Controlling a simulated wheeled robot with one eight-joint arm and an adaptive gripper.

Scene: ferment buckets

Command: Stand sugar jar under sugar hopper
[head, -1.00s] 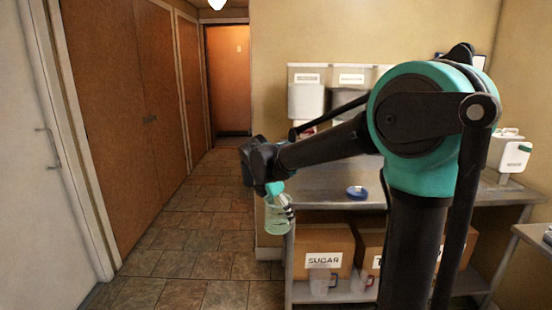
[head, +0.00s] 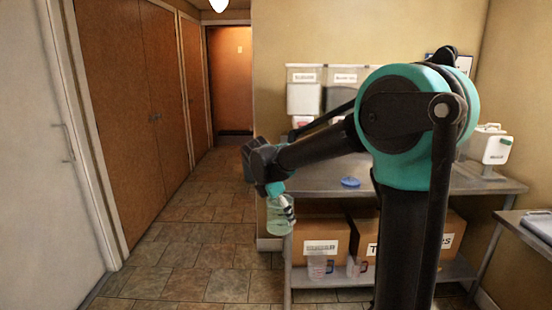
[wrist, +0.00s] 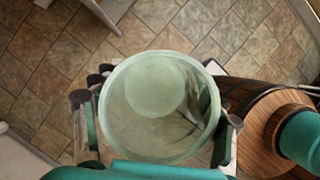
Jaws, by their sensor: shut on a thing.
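A clear greenish jar (head: 279,215) hangs upright from my gripper (head: 277,192), left of the steel table's front corner and above the tiled floor. In the wrist view the jar (wrist: 158,108) shows its round open mouth and looks empty. The fingers of my gripper (wrist: 156,120) close on it from both sides. Two wall hoppers show at the back: a left hopper (head: 303,98) with a white body and a darker right hopper (head: 340,92), partly hidden by my arm. Their labels are too blurred to read, so I cannot tell which is sugar.
The steel table (head: 325,184) bears a blue lid (head: 350,182) and a white jug (head: 491,147). Its lower shelf holds labelled cardboard boxes (head: 322,233) and clear measuring jugs (head: 318,265). A side table (head: 525,232) stands at right. The tiled floor (head: 190,230) at left is clear.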

